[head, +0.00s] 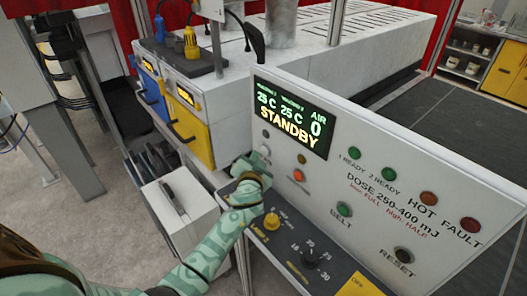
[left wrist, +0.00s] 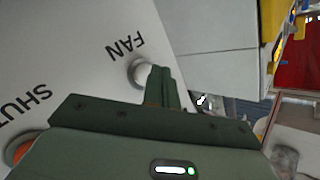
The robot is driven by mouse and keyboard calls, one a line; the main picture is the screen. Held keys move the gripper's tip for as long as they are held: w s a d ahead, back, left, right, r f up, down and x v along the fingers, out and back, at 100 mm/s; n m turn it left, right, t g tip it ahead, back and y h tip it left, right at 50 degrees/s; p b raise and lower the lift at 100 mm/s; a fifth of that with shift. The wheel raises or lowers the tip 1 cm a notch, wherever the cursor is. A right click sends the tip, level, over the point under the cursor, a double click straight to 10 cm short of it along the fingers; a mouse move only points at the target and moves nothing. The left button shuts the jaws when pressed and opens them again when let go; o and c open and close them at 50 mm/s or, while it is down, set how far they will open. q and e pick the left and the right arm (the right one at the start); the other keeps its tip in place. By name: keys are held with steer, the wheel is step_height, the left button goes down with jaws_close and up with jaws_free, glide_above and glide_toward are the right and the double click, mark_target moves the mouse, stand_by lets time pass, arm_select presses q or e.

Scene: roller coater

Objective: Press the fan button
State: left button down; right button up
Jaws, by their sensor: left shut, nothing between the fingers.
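The fan button is a round white button (left wrist: 140,73) under the word FAN on the pale panel, shown upside down in the left wrist view. In the head view a small white button (head: 265,151) shows just above my left gripper on the left part of the control panel (head: 440,165). My left gripper (head: 262,164) is shut and empty. Its fingertips show in the left wrist view (left wrist: 160,76), right beside the fan button and overlapping its edge. I cannot tell whether they touch it. My right gripper is not in view.
An orange button (head: 298,175) sits to the right of my gripper. The display (head: 292,117) reads STANDBY with AIR 0. A lower console (head: 290,250) with a yellow knob (head: 272,221) and a black dial (head: 310,257) juts out below. A yellow-fronted unit (head: 188,125) stands left.

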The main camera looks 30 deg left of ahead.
arm_select(q)
steer(key=shift+w, duration=0.1)
steer(key=shift+w+d+b, duration=0.2)
steer(key=shift+w+b, duration=0.1)
steer(key=shift+w+d+b, duration=0.15)
steer(key=shift+w+b, duration=0.2)
stand_by(0.7)
steer(key=shift+s, duration=0.1)
steer(key=shift+s+a+p, duration=0.3)
steer(key=shift+s, duration=0.35)
steer(key=shift+s+a+p, duration=0.25)
steer(key=shift+s+a, duration=0.05)
steer(key=shift+s, duration=0.45)
steer(key=shift+s+a+p, duration=0.2)
steer(key=shift+s+a, duration=0.15)
steer(key=shift+s, duration=0.45)
steer(key=shift+s+a+p, duration=0.25)
steer(key=shift+s+a, duration=0.05)
steer(key=shift+s, duration=0.45)
